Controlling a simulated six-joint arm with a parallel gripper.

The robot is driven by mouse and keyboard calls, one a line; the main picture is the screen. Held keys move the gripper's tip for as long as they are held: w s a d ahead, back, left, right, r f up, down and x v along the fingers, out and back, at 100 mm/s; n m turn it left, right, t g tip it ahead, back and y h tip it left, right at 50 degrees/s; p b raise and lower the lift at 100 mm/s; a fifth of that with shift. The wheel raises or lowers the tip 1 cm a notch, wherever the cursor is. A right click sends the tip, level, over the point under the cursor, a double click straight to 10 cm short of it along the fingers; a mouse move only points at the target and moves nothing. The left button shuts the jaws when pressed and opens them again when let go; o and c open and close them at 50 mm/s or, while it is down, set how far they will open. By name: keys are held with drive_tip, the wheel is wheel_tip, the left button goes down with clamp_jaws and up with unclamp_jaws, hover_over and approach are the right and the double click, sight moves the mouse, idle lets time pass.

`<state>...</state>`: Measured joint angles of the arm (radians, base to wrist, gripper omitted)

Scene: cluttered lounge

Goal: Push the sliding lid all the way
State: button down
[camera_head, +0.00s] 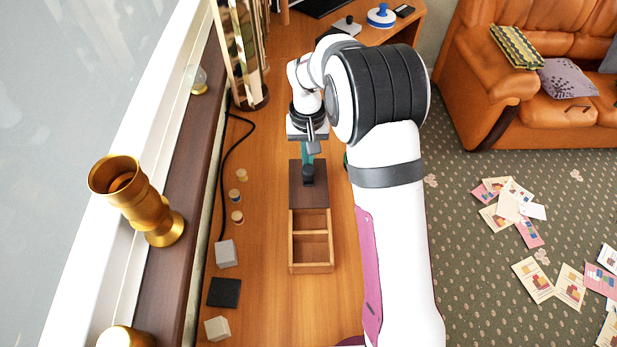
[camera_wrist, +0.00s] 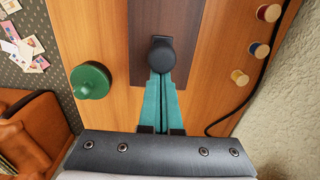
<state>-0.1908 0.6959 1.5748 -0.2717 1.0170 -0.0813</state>
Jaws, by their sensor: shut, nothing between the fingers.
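A wooden box (camera_head: 291,252) with two open compartments showing stands on the wooden table. Its dark brown sliding lid (camera_head: 298,192) covers the far part, and the near part is open. A black round knob (camera_head: 308,178) stands on the lid. My gripper (camera_head: 308,160) is at the far side of the knob, with its teal fingers shut and empty. In the wrist view the lid (camera_wrist: 205,45) and knob (camera_wrist: 162,57) show, and the fingertips of my gripper (camera_wrist: 161,76) are right at the knob; I cannot tell whether they touch it.
A green knobbed object (camera_wrist: 90,82) stands beside the box. Several small spools (camera_head: 241,175) and a black cable lie left of it. Grey blocks (camera_head: 226,253) and a dark square (camera_head: 224,292) lie nearer. A gold goblet (camera_head: 150,205) stands on the sill.

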drive_tip(key=shift+s, duration=6.3)
drive_tip(key=shift+w, duration=0.1)
wheel_tip(320, 180, up, 7)
hover_over(310, 207)
drive_tip(key=s, duration=0.1)
drive_tip(key=shift+s, duration=0.15)
drive_tip(key=s+d+r+m+y, duration=0.1)
drive_tip(key=s+d+r+m, duration=0.1)
drive_tip(key=s, duration=0.8)
drive_tip(key=s+d+r+m, duration=0.3)
drive_tip(key=s+r, duration=0.1)
drive_tip(key=s, duration=0.6)
drive_tip(key=shift+s+m+y, duration=0.15)
drive_tip(key=shift+m+y, duration=0.15)
drive_tip(key=shift+y, duration=0.1)
